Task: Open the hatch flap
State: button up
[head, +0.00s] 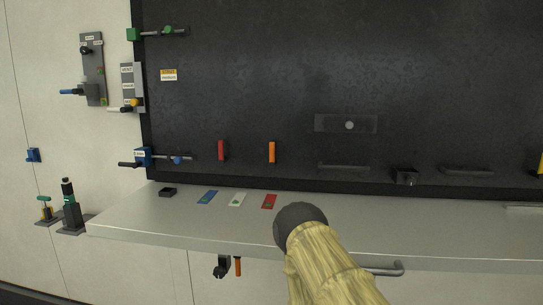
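A dark rectangular plate (346,124) with a pale round knob or spot at its middle lies on the large black panel, right of centre. No part is labelled as the hatch flap, so I cannot tell for sure which part it is. A wide grey ledge (440,229) juts out level below the black panel, with a bar handle (388,269) at its front underside, partly hidden by my arm. My arm, in a tan sleeve with a dark rounded end, rises from the bottom in front of the ledge. No gripper fingers show.
Blue, pale and red cards (269,201) and a small black tray (168,192) lie on the ledge's left part. Red and orange bars (272,152) stick to the panel. Levers and valves (143,156) project at the left. The ledge's right part looks mostly clear.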

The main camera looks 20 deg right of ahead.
aim_at(452, 90)
jog(key=u, duration=0.8)
jog(key=k, duration=0.7)
jog(key=z, duration=1.3)
jog(key=i, duration=0.3)
jog(key=u, duration=0.1)
